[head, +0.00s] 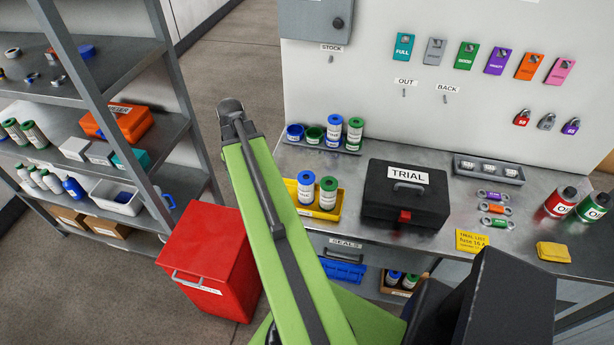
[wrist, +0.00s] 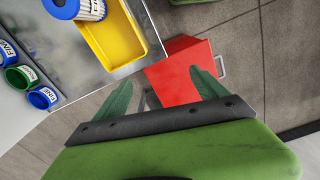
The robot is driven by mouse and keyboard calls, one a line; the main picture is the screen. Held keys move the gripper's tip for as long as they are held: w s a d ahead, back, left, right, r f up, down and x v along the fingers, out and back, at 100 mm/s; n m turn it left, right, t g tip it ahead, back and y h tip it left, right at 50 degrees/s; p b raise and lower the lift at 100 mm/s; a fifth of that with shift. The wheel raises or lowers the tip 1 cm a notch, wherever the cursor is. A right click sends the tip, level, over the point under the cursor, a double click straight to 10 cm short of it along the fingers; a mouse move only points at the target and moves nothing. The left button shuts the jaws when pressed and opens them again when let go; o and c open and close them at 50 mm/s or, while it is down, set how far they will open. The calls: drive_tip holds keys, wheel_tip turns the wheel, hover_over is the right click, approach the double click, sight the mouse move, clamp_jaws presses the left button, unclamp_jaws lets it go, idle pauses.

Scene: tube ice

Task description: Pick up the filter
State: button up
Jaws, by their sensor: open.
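Two white filters stand in a yellow tray on the bench in the head view, one with a blue top (head: 306,187) and one with a green top (head: 328,191). Two more, blue-topped (head: 334,130) and green-topped (head: 355,133), stand on the rack behind.
The red box (head: 210,262) stands on the floor left of the bench. A black TRIAL case (head: 405,207) sits right of the yellow tray. Blue and green cups (head: 295,131) share the rear rack. A loaded shelf unit (head: 165,190) stands left.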

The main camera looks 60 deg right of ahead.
wheel_tip(320, 180, up, 5)
drive_tip(key=p, duration=0.3)
hover_over(305, 177)
drive_tip(key=shift+n, duration=0.3)
wheel_tip(305, 177, down, 12)
drive_tip(key=b, duration=1.2)
drive_tip(key=shift+f, duration=0.15)
wheel_tip(305, 177, down, 5)
drive_tip(key=b, duration=0.5)
drive_tip(key=shift+s+d+f+b, duration=0.1)
drive_tip(key=shift+d+f+b, duration=0.05)
drive_tip(key=shift+b, duration=0.15)
drive_tip(key=shift+r, duration=0.2)
drive_tip(key=c, duration=1.5)
drive_tip(key=shift+r+p, duration=0.1)
drive_tip(key=shift+p, duration=0.2)
wheel_tip(305, 177, up, 10)
drive_tip(key=p, duration=1)
